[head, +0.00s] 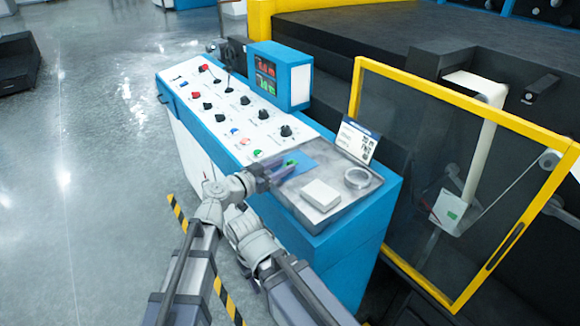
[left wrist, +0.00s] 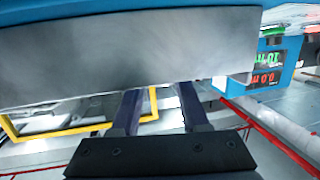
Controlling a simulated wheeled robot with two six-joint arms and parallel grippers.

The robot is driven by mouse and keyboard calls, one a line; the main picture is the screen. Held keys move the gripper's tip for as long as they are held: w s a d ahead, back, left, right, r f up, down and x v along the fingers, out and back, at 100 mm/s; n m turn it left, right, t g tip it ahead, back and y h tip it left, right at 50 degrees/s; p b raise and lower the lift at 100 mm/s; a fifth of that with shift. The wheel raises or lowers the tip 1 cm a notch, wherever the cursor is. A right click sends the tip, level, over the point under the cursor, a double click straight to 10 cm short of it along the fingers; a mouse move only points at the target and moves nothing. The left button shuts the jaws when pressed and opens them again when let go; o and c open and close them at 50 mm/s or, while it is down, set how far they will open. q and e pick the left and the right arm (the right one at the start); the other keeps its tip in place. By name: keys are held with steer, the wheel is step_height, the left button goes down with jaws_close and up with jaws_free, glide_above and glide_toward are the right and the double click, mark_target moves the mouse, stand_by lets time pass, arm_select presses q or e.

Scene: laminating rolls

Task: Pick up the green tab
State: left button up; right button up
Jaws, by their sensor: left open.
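The small green tab (head: 291,162) lies on a blue mat (head: 302,167) in the grey metal tray (head: 330,214) at the near end of the console. My left gripper (head: 284,171) reaches over the tray's left edge, with its fingers close to the tab in the head view. I cannot tell whether they touch it. In the left wrist view, the left gripper's two fingers (left wrist: 159,92) are apart with nothing visible between them. The tab does not show there. My right gripper is not visible.
A white block (head: 320,195) and a grey ring-shaped roll (head: 357,178) sit in the tray. A printed card (head: 357,140) stands behind it. The console's knobs and blue display box (head: 280,75) are farther back. A yellow-framed clear guard (head: 450,180) stands at right.

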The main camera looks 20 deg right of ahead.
arm_select(q)
steer(key=shift+w+d+f, duration=0.1)
steer(key=shift+w+d, duration=0.25)
steer(key=shift+d, duration=0.25)
steer(key=shift+a, duration=0.1)
steer(key=shift+c, duration=0.2)
jaws_close()
